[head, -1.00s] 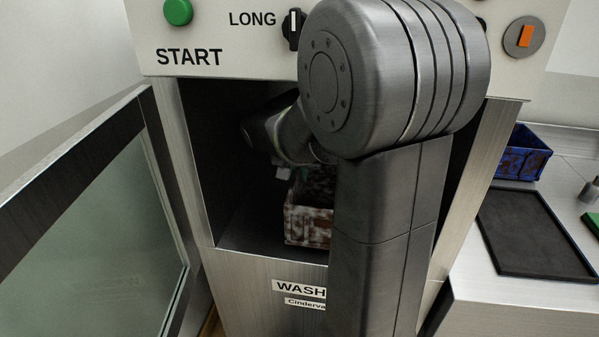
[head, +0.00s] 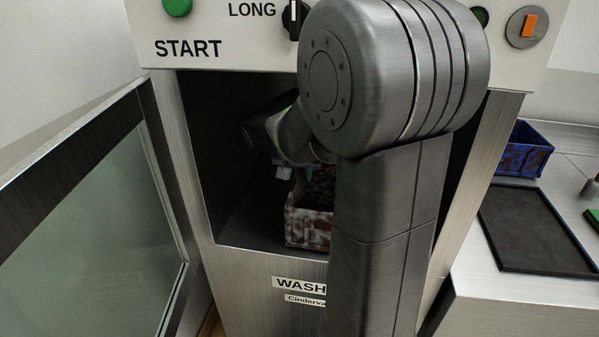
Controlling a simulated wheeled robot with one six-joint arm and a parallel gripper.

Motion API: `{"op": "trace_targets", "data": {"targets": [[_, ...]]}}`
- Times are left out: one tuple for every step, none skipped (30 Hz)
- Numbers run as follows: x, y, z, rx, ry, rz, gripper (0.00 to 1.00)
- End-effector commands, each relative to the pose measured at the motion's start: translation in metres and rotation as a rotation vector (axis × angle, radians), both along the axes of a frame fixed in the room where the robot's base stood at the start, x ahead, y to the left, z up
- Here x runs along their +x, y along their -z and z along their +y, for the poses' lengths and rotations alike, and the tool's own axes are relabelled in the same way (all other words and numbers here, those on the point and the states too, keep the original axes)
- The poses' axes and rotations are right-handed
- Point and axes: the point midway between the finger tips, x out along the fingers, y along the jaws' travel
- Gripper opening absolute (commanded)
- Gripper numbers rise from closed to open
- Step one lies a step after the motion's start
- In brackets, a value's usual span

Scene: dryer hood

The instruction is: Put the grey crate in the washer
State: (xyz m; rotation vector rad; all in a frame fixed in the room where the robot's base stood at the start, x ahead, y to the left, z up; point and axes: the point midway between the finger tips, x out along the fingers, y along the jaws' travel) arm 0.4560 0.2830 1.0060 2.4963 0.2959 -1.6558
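The grey crate (head: 308,227), pale with brown stains, sits inside the washer (head: 247,258) near the front of its opening. My arm hides the crate's right part. The washer's glass door (head: 95,235) stands open at the left. My gripper (head: 294,174) is inside the washer at the crate's upper rim. Only small parts of its fingers show, and I cannot tell whether they grip the crate or are apart from it. I also cannot tell whether the crate rests fully on the washer floor.
The control panel above the opening has a green START button (head: 177,7), a black LONG knob (head: 292,20) and an orange switch (head: 528,26). At the right, a counter holds a blue stained crate (head: 524,152) and a black tray (head: 537,230). The washer's side walls are close around my arm.

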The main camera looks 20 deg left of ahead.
Motion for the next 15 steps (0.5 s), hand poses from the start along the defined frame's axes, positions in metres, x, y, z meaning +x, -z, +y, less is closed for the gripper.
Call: {"op": "trace_targets", "data": {"targets": [[0.000, -0.001, 0.000, 0.000, 0.000, 0.000, 0.29], [0.000, -0.002, 0.000, 0.000, 0.000, 0.000, 0.29], [0.000, -0.005, 0.000, 0.000, 0.000, 0.000, 0.29], [0.000, -0.007, 0.000, 0.000, 0.000, 0.000, 0.29], [0.000, -0.010, 0.000, 0.000, 0.000, 0.000, 0.29], [0.000, -0.014, 0.000, 0.000, 0.000, -0.001, 0.29], [0.000, -0.018, 0.000, 0.000, 0.000, -0.001, 0.29], [-0.002, -0.022, 0.000, 0.002, -0.001, -0.002, 0.29], [-0.006, -0.030, -0.001, 0.004, -0.001, -0.004, 0.29], [-0.009, -0.036, -0.001, 0.003, -0.002, -0.004, 0.29], [-0.012, -0.043, -0.002, 0.005, -0.002, -0.005, 0.29], [-0.021, -0.041, -0.004, 0.001, -0.004, -0.001, 0.29], [-0.028, -0.039, -0.006, 0.000, -0.004, 0.000, 0.29], [-0.034, -0.039, -0.007, 0.000, -0.005, -0.001, 0.29], [-0.042, -0.039, -0.009, 0.001, -0.005, -0.001, 0.29]]}}
